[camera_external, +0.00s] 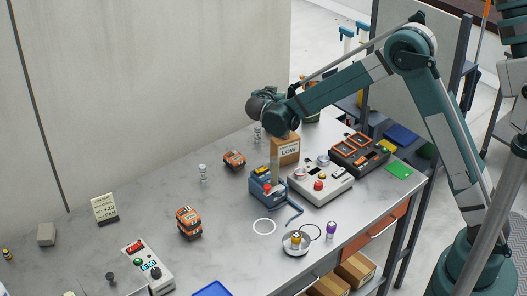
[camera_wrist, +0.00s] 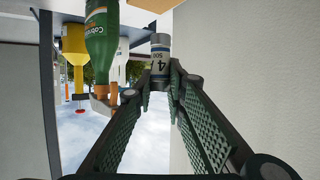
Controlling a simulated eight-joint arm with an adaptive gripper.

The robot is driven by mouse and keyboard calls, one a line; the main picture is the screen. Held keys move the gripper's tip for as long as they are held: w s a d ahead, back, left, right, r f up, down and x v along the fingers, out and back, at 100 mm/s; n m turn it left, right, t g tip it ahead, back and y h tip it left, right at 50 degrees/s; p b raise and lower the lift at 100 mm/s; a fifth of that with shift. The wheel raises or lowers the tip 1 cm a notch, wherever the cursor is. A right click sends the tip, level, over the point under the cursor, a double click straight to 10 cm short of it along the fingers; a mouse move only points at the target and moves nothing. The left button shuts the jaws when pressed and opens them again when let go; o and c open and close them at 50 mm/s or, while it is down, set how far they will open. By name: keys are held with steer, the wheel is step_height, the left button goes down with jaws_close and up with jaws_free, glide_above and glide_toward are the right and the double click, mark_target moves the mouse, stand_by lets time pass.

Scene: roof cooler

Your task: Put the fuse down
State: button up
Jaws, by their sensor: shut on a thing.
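In the wrist view a small grey and white cylindrical fuse (camera_wrist: 160,52) with a printed label sits at the tips of my gripper (camera_wrist: 162,82), between its two ribbed fingers. My gripper is shut on it. In the external view my gripper (camera_external: 259,106) is at the end of the arm above the far part of the grey table (camera_external: 145,212); its fingers are hard to make out. A small pale cylinder (camera_external: 257,134) shows just below it; I cannot tell whether it is the held fuse. Another similar cylinder (camera_external: 203,174) stands upright on the table.
A cardboard box marked LOW (camera_external: 286,151), a blue device (camera_external: 266,188) and a grey box with a red button (camera_external: 320,186) are right of the gripper. Orange-black blocks (camera_external: 234,160) (camera_external: 189,222) stand on the table. The wrist view shows a green bottle (camera_wrist: 102,40). The left middle is clear.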

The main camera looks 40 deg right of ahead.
steer(key=shift+f, duration=0.45)
steer(key=shift+f+b, duration=0.4)
steer(key=shift+f, duration=1.45)
steer(key=shift+f, duration=0.15)
steer(key=o, duration=0.9)
steer(key=shift+r, duration=0.2)
steer(key=p+v, duration=0.2)
steer(key=v, duration=1)
